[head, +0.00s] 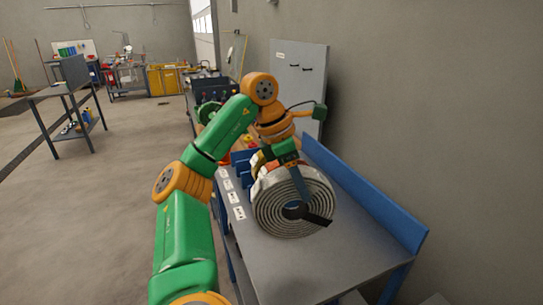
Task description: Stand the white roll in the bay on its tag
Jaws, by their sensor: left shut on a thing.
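The white roll (268,208) is a wide pale grey-white coil with a dark hole, above the grey bench top at centre right. Its coiled face is turned toward me, so it is tilted rather than flat. My left gripper (301,205) comes over it from behind and is shut on it, with dark fingers at its face and hole. White tags (232,198) with dark marks lie in a row along the bench's left edge. The blue dividers of the bays (241,160) stand behind the roll, which hides part of them. My right gripper is out of view.
The bench top (285,268) is bare in front of the roll. A blue back rail (375,195) runs along the bench's right side by the wall. Small red and yellow items (248,142) lie behind the dividers. A grey cabinet (300,75) stands beyond.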

